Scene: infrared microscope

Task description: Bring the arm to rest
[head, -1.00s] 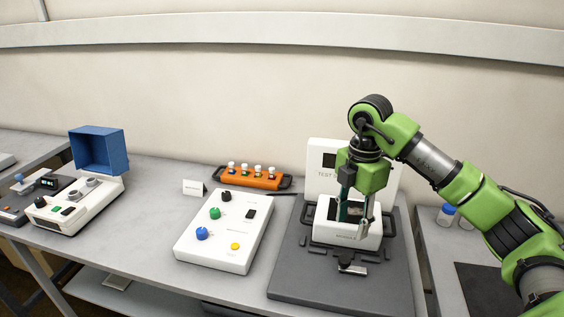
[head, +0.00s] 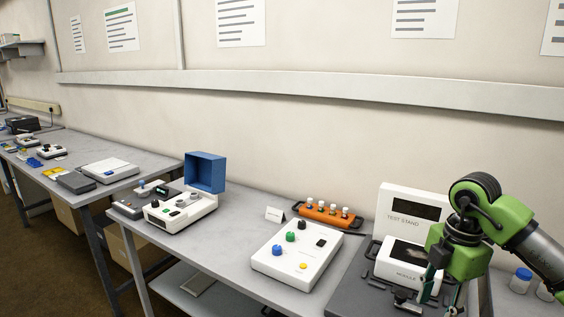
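My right gripper (head: 441,290) is at the lower right, its fingers pointing down. The fingers look apart, with nothing visible between them; the tips are near the bottom edge of the picture. It is in front of the right part of the white test stand (head: 398,205) and its module (head: 396,268), partly covering both. I cannot tell whether it touches them. My green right arm (head: 509,216) comes in from the right, bent at the wrist. My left arm and gripper are not in view.
A white control box (head: 283,268) with coloured knobs, an orange rack (head: 325,214) of vials and a white device with a blue hood (head: 205,172) stand on the bench left of the gripper. Jars (head: 520,281) stand at right. Another bench (head: 143,158) is at far left.

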